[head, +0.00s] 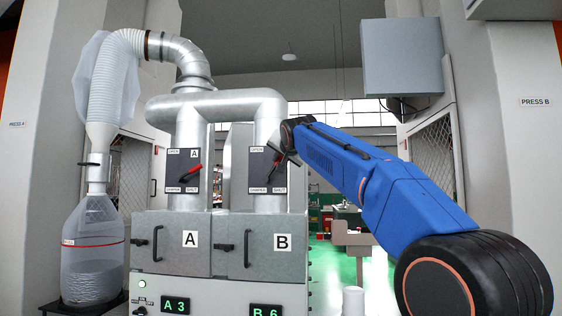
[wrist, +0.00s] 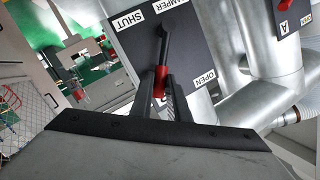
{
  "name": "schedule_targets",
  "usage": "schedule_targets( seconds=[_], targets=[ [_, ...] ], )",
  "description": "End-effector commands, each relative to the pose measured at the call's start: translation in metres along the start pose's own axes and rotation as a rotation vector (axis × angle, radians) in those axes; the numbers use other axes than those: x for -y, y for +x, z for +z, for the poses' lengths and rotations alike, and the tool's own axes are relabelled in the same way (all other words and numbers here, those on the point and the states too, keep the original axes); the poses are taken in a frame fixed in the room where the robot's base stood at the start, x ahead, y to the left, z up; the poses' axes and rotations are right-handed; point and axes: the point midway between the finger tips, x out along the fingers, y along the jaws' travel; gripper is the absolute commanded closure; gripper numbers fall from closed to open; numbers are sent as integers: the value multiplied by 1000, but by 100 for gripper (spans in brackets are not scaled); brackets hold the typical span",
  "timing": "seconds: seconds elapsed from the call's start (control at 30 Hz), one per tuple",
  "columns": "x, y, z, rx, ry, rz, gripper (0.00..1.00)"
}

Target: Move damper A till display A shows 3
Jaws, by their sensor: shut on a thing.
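Damper A (head: 182,171) is a dark plate with a red-gripped lever on the left duct. Its lever tilts up to the right, between OPEN and SHUT. Display A (head: 175,305) reads 3 in green. My gripper (head: 287,158) is at damper B (head: 265,185) on the right duct, not at damper A. In the wrist view my gripper (wrist: 161,88) is shut on damper B's red lever handle (wrist: 160,80). Part of damper A's plate shows at the wrist view's upper right (wrist: 288,8).
Display B (head: 265,312) reads 6, partly cut off by the frame. Grey boxes marked A (head: 172,262) and B (head: 262,265) with handles stand below the ducts. A clear collection bag (head: 92,255) hangs at left. A grey cabinet (head: 402,56) is at upper right.

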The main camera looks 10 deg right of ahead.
Motion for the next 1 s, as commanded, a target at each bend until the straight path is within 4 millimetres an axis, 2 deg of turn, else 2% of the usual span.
schedule_targets(
  seconds=[0.03,0.1,0.4,0.53,0.67,1.0],
  targets=[
    [0,0,0,1,0,1,82],
    [0,0,0,1,0,1,66],
    [0,0,0,0,1,0,66],
    [0,-7,0,0,1,-1,66],
    [0,-22,0,0,1,-1,66],
    [0,-80,0,0,1,-1,66]
  ],
)
